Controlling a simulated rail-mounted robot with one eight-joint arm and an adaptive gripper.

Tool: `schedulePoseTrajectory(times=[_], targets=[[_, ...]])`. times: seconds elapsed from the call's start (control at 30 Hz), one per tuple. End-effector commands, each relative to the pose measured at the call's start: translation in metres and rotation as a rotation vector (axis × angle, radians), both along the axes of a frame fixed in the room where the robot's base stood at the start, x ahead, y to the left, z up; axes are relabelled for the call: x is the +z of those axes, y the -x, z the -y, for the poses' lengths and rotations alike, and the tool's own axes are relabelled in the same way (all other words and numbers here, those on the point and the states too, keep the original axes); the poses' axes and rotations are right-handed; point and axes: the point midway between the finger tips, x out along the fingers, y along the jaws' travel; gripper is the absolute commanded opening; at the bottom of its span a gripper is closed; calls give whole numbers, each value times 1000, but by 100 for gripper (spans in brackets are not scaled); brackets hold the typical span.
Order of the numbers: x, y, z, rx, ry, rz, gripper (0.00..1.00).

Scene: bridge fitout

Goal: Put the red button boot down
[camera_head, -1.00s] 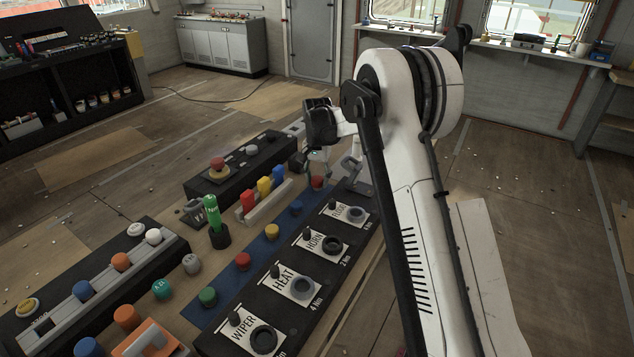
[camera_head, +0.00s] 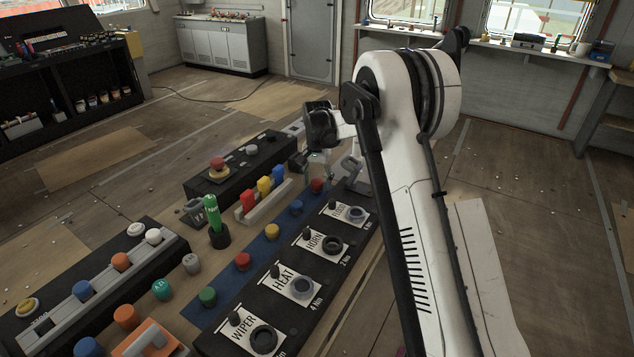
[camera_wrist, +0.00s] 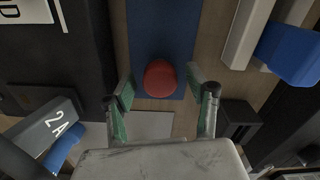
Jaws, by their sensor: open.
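The red button boot (camera_head: 317,185) stands on the far end of the blue mat (camera_head: 268,232). In the wrist view the boot (camera_wrist: 160,78) sits near the mat's end (camera_wrist: 160,30), with its rounded top facing the camera. My gripper (camera_head: 322,163) is above the boot in the head view. In the wrist view my gripper (camera_wrist: 160,98) is open, with one green-padded finger on each side and clear gaps to the boot. Nothing is held. The fingertips are small and partly unclear in the head view.
Yellow, blue, green and another red boot (camera_head: 243,261) stand along the same mat. The black labelled panel (camera_head: 318,291) runs along its right. A rack with red, yellow and blue pieces (camera_head: 247,213) and a green marker (camera_head: 213,212) stand to the left.

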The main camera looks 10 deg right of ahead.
Motion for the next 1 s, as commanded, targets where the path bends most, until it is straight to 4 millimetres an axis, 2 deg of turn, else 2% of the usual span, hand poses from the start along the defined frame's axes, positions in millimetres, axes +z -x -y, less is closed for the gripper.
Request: schedulePoseTrajectory(times=[0.5, 0.77, 0.87, 1.0], targets=[[95, 0, 0, 0, 0, 0, 52], [119, 1, 0, 1, 1, 1, 52], [128, 5, 0, 7, 0, 9, 52], [154, 26, -1, 37, 1, 42, 52]])
